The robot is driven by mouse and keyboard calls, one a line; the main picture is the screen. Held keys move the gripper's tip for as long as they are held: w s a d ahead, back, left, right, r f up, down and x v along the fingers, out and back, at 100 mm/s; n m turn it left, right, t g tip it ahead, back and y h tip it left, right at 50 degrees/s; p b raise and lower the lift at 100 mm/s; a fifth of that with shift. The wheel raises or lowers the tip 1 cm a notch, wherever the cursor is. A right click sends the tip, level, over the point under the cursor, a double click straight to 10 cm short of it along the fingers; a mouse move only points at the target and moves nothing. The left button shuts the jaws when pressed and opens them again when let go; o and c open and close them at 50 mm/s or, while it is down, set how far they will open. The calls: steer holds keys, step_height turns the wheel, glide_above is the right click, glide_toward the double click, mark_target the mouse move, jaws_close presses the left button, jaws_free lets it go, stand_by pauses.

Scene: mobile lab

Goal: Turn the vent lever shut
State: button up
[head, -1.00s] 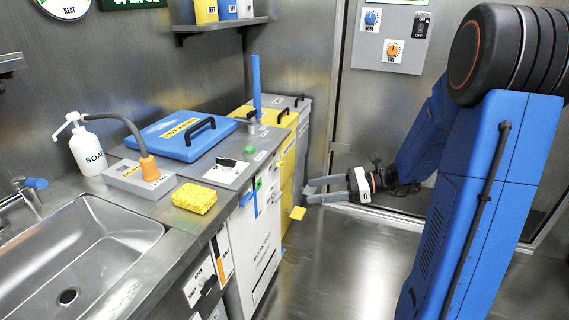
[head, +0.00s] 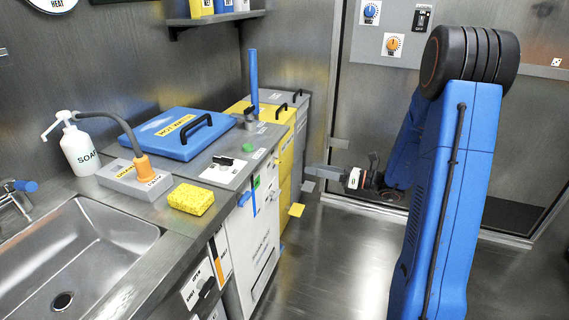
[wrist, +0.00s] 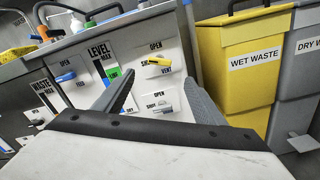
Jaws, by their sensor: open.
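The vent lever (wrist: 158,62) is a yellow handle on a white plate on the grey cabinet front in the wrist view. Its plate reads OPEN above, SHUT at the left and VENT at the lower right; the handle lies roughly sideways. My gripper (wrist: 159,76) is open and empty, its two dark fingers spread below and to either side of the lever, apart from it as far as I can tell. In the head view my gripper (head: 315,178) is out in front of the bins, and I cannot make out the vent lever there.
A blue FEED lever (wrist: 65,77) and a pale lever (wrist: 160,107) are on the same front. The yellow wet waste bin (wrist: 240,75) and grey dry waste bin (wrist: 303,70) stand at the right. A yellow pedal (head: 296,210) sticks out low. The floor is clear.

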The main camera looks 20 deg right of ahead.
mark_target(282, 162)
steer(key=x, duration=1.2)
steer(key=shift+a, duration=0.1)
steer(key=shift+c, duration=0.3)
steer(key=c, duration=1)
